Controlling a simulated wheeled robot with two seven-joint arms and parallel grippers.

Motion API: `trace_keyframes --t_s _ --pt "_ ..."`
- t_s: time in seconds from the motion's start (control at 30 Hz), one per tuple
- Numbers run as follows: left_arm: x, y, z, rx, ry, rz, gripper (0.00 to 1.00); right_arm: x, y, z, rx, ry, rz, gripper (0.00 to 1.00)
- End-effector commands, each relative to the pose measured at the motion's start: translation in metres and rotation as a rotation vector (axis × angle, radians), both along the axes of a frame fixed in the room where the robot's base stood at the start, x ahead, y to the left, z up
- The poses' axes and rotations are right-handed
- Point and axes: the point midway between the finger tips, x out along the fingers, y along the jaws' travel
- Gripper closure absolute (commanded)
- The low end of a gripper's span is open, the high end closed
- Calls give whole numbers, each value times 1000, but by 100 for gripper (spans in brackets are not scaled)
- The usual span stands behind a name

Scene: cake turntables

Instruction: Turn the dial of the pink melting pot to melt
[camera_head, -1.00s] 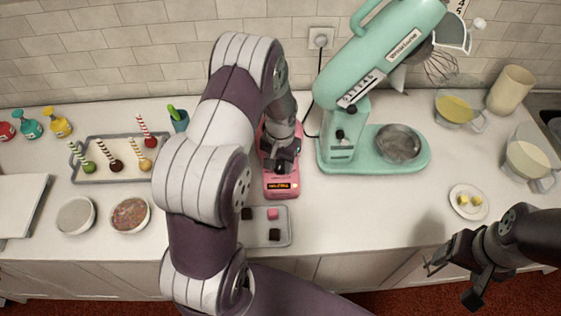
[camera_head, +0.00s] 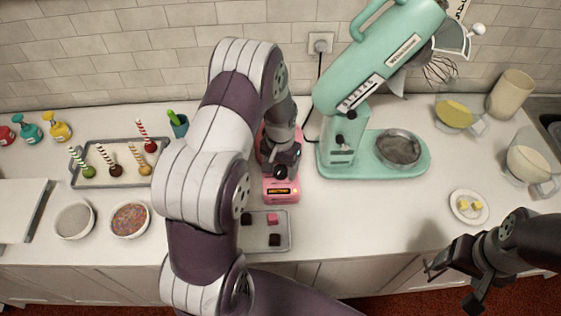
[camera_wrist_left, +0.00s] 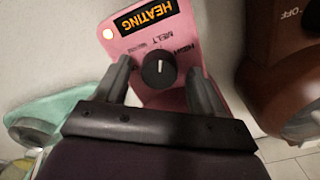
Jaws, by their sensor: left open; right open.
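The pink melting pot (camera_head: 281,197) stands on the counter left of the mixer, partly hidden by my left arm. The left wrist view shows its front panel (camera_wrist_left: 127,42) with a lit HEATING display (camera_wrist_left: 147,15). Its round black dial (camera_wrist_left: 159,69) has a white mark that appears to point towards the display side, near the MELT lettering. My left gripper (camera_wrist_left: 160,82) is open, with one finger on each side of the dial; contact is unclear. In the head view it is over the pot (camera_head: 281,160). My right gripper (camera_head: 454,285) is open and empty at the counter's front right.
A teal stand mixer (camera_head: 343,150) stands close right of the pot. A small tray (camera_head: 285,238) with dark and pink cubes lies in front. A brown appliance marked OFF (camera_wrist_left: 275,75) is beside the pot in the wrist view. A cake-pop tray (camera_head: 90,182) is left.

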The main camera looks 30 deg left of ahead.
Motion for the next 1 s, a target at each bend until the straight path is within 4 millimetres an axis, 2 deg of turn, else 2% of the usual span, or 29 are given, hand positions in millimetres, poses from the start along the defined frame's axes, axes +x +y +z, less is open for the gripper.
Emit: trace_keyframes --t_s 0.13,0.4,0.5,0.67,1.0 --pt "2 0 22 2 -8 0 30 0 0 -9 0 0 0 28" --pt "2 0 94 2 -9 0 30 0 0 -25 0 0 0 28" --pt "2 0 112 1 -7 0 30 0 0 -28 0 0 0 28" --pt "1 0 125 1 -4 0 30 0 0 -28 0 0 0 28" --pt "1 0 125 1 -3 0 30 0 0 -28 0 0 0 28"
